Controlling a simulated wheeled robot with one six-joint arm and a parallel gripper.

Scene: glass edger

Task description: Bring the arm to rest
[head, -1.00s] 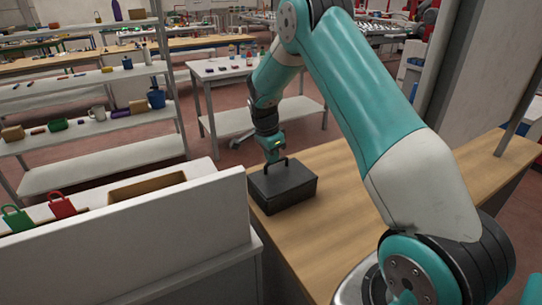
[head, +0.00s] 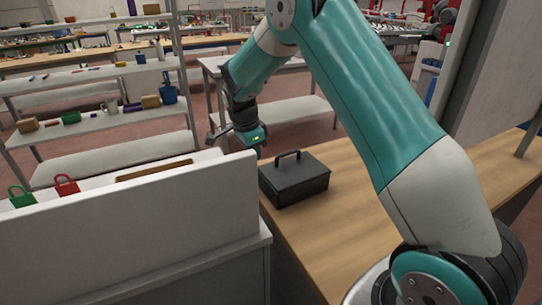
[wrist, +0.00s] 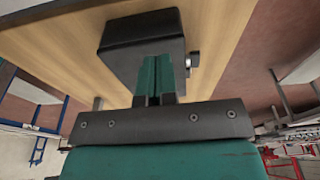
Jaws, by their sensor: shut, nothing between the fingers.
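My gripper (head: 257,148) is at the end of my teal and white arm, just left of and behind the black toolbox (head: 295,182). The gripper is shut and empty, apart from the toolbox's raised handle (head: 286,158). In the wrist view the two teal fingers (wrist: 161,80) lie together, with the dark box (wrist: 140,35) beyond them. The toolbox stands upright on the wooden bench top (head: 345,235). The far side of the gripper is hidden in the head view.
A white partition (head: 150,215) stands left of the bench, with green (head: 21,197) and red (head: 66,186) padlock-shaped items behind it. A shelf rack (head: 90,125) stands further back left. The bench right of the toolbox is clear.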

